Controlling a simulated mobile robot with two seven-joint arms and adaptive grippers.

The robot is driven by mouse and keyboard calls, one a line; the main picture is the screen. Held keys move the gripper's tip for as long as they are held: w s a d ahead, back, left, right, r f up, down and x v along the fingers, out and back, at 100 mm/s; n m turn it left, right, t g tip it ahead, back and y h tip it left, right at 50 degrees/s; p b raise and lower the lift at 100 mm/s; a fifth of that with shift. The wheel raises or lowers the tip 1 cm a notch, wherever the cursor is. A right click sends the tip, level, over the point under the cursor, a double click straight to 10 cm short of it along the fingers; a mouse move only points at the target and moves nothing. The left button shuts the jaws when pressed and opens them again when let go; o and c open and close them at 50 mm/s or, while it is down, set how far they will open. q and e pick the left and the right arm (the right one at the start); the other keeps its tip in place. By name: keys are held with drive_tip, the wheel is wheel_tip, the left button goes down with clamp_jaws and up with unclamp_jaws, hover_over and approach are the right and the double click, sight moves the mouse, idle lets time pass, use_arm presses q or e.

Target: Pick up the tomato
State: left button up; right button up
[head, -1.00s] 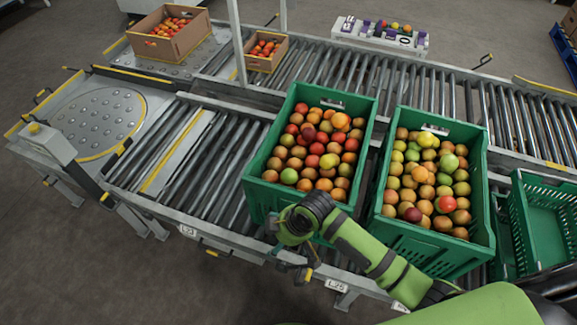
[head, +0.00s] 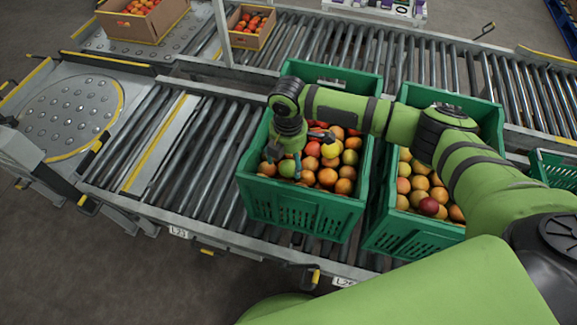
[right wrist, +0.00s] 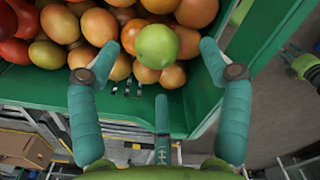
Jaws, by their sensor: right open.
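My right gripper (head: 294,160) is over the left green crate, pointing down at its left part. In the right wrist view it (right wrist: 159,62) is open, with its teal fingers spread and nothing held. A pale green tomato (right wrist: 157,46) shows between the fingertips, among orange and red tomatoes. In the head view this green tomato (head: 287,168) is partly hidden by the gripper. Whether any finger touches a tomato, I cannot tell. The left crate (head: 300,211) is well filled, and my right arm covers part of it.
A second full green crate (head: 400,238) stands close on the right, partly under my arm. Both crates stand on a roller conveyor (head: 190,150). Cardboard boxes of tomatoes (head: 150,28) are at the back left. The rollers left of the crates are clear.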

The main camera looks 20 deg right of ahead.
sight(289, 164)
wheel_tip(289, 164, down, 4)
drive_tip(key=shift+w+d+r+p, duration=0.1)
drive_tip(key=shift+d+p, duration=0.05)
drive_tip(key=shift+p, duration=0.15)
drive_tip(key=shift+f, duration=0.2)
drive_tip(key=c, duration=0.9)
use_arm(q)
drive_tip(key=shift+w+d+r, duration=0.25)
drive_tip(key=shift+w+r, duration=0.25)
drive_tip(key=shift+w, duration=0.15)
drive_tip(key=shift+s, duration=0.2)
use_arm(e)
drive_tip(key=shift+r, duration=0.1)
